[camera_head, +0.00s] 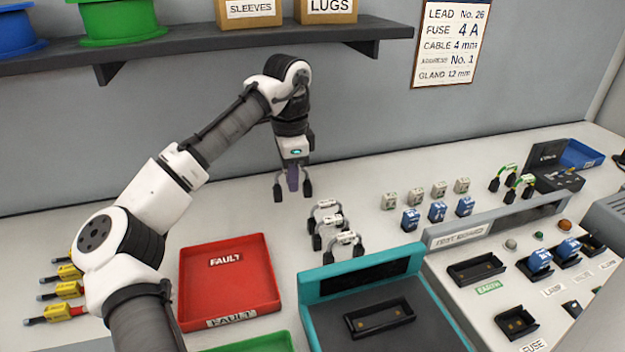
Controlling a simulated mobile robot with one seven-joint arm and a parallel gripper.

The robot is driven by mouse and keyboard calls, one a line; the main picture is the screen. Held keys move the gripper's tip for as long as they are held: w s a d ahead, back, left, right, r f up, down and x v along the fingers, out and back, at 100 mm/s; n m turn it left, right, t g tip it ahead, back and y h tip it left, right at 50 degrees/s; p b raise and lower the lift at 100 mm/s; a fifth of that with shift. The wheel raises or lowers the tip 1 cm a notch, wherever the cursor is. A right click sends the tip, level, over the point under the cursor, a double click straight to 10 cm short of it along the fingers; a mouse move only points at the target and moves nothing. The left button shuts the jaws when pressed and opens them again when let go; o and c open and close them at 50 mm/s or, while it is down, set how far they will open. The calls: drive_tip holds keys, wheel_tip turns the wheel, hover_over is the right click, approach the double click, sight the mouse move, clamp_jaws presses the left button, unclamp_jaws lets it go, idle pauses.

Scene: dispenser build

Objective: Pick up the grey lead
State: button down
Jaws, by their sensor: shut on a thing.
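My gripper (293,182) is above the back of the bench, below the shelf. It is shut on a grey lead (307,189), whose two dark ends hang on either side of the narrow purple part at the jaws. The held lead is small here, and its label cannot be read. It appears clear of the bench top. More leads with white labels and dark ends (331,224) stand in a row on the bench, to the right of and below the gripper.
A red FAULT tray (229,281) and a teal-framed fixture (384,315) stand in front. A test board (473,268) is at right, with grey and blue blocks (437,212) behind it. A shelf (209,43) overhangs the back. Yellow-bodied tools (66,290) lie far left.

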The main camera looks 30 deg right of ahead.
drive_tip(key=w+a+b, duration=0.1)
drive_tip(key=a, duration=1.1)
drive_tip(key=shift+a, duration=0.15)
drive_tip(key=shift+r, duration=0.1)
